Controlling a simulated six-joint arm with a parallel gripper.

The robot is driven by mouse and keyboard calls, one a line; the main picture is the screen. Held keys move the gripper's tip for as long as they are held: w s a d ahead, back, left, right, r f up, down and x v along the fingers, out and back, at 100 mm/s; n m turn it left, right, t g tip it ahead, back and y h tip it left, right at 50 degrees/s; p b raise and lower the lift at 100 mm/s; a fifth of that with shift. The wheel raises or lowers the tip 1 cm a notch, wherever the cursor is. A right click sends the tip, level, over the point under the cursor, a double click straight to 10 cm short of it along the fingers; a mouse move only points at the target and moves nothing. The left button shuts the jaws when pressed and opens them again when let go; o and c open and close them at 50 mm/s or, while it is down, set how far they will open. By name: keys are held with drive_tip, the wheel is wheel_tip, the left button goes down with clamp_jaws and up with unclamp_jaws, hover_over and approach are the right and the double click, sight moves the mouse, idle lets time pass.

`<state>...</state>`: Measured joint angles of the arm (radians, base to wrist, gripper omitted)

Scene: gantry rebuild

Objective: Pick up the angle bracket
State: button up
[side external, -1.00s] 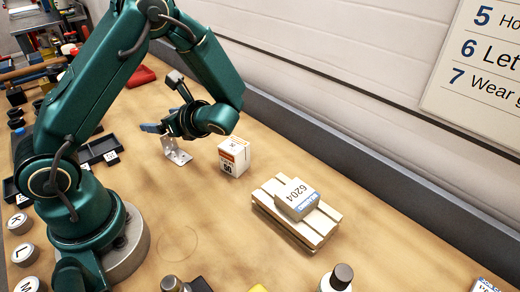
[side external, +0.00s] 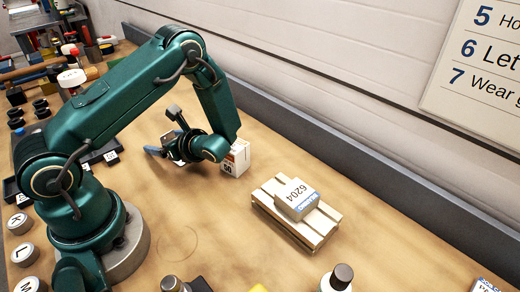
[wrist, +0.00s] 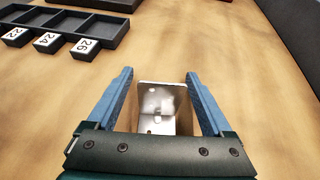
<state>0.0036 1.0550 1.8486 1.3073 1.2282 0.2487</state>
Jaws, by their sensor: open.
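The angle bracket (wrist: 157,103) is a shiny silver metal piece with small holes. In the wrist view it stands on the wooden bench between the two blue fingers of my gripper (wrist: 158,92). The fingers are open, with a gap visible on each side of the bracket. The gripper body hides the bracket's near lower part. In the side view my gripper (side external: 164,152) is low over the bench, left of a white and orange box, and the bracket is mostly hidden behind my wrist.
A white and orange box (side external: 238,158) stands close to my wrist on the right. A slatted wooden pallet (side external: 273,222) bears a box marked 6204 (side external: 296,199). A black divided tray (wrist: 88,26) with numbered blocks lies at the wrist view's upper left. Bench right of the bracket is clear in that view.

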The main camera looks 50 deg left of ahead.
clamp_jaws()
drive_tip(key=shift+r, duration=0.15)
